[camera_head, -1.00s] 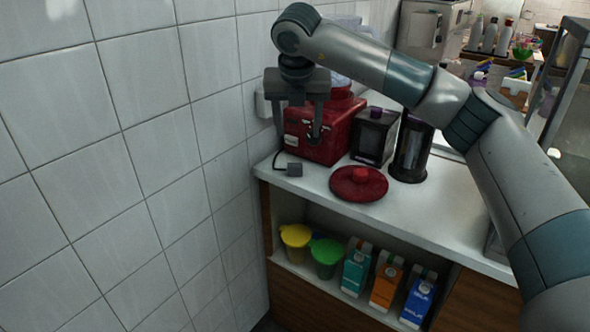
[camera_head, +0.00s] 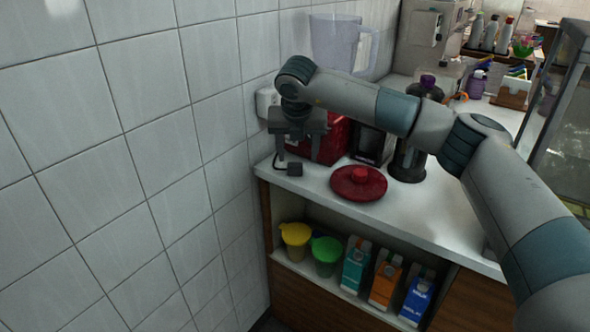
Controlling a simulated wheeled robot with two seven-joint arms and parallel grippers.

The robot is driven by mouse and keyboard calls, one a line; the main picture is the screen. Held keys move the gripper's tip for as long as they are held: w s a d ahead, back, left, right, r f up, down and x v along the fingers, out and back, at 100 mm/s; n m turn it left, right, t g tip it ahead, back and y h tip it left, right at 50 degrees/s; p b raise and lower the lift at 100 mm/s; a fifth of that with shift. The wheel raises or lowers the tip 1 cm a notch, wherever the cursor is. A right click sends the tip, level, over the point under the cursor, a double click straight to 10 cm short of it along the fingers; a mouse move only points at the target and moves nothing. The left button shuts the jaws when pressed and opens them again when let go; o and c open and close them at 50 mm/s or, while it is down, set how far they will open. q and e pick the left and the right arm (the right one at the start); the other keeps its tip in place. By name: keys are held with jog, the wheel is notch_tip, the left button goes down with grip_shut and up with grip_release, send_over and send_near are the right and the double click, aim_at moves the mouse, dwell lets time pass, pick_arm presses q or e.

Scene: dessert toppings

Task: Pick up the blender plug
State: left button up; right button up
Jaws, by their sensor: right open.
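The blender plug (camera_head: 295,169) is a small dark grey block at the left end of the white counter, with a short dark cord curving behind it. The red blender base (camera_head: 333,140) stands just behind, partly hidden by my right arm, with the clear jug (camera_head: 337,42) above it. My right gripper (camera_head: 298,158) points down over the plug, open, with its fingers just above or around it; whether they touch it I cannot tell. My left gripper is not in view.
A red lid (camera_head: 358,183) lies on the counter (camera_head: 425,215) right of the plug. A dark blender-like container (camera_head: 408,160) and a dark box (camera_head: 369,145) stand behind. A wall socket (camera_head: 267,101) and the tiled wall are close on the left. Cups and cartons fill the shelf below.

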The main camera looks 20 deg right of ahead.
aim_at(295, 167)
jog(key=shift+f, duration=0.15)
jog(key=shift+a+f, duration=0.1)
jog(key=shift+f, duration=0.15)
jog(key=x, duration=0.2)
jog(key=p+x, duration=0.1)
jog(key=shift+a+f, duration=0.35)
jog(key=shift+f, duration=0.1)
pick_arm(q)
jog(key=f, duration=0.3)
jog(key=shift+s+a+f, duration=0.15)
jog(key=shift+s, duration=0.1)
pick_arm(e)
jog(key=shift+w+d+f, duration=0.1)
jog(key=shift+f, duration=0.25)
jog(key=c, duration=1.2)
jog(key=shift+r, duration=0.15)
